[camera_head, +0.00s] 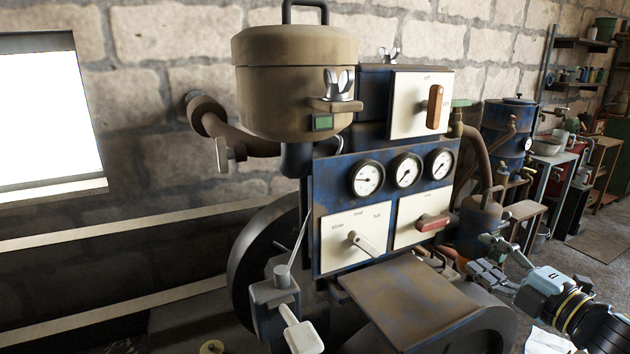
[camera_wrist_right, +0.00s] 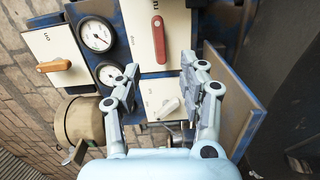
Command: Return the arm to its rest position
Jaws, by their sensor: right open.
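My right gripper (camera_head: 484,262) is at the lower right of the head view, just right of the engine's control panel (camera_head: 329,191). In the right wrist view the right gripper (camera_wrist_right: 166,82) has its two fingers spread wide apart, with nothing between them. A red lever (camera_head: 432,222) on the lower right panel plate is close to this gripper but apart from it in the head view. The red lever also shows beyond the fingers in the right wrist view (camera_wrist_right: 158,40). My left gripper is in neither view.
The engine has a brown tank (camera_head: 292,85), gauges (camera_head: 366,178), an orange-handled switch (camera_head: 435,107), a silver lever (camera_head: 361,243) and a flat rusty plate (camera_head: 408,300). A large dark wheel (camera_head: 247,262) stands at its left. A blue barrel (camera_head: 505,128) and shelves stand behind at right. Floor shows at far right.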

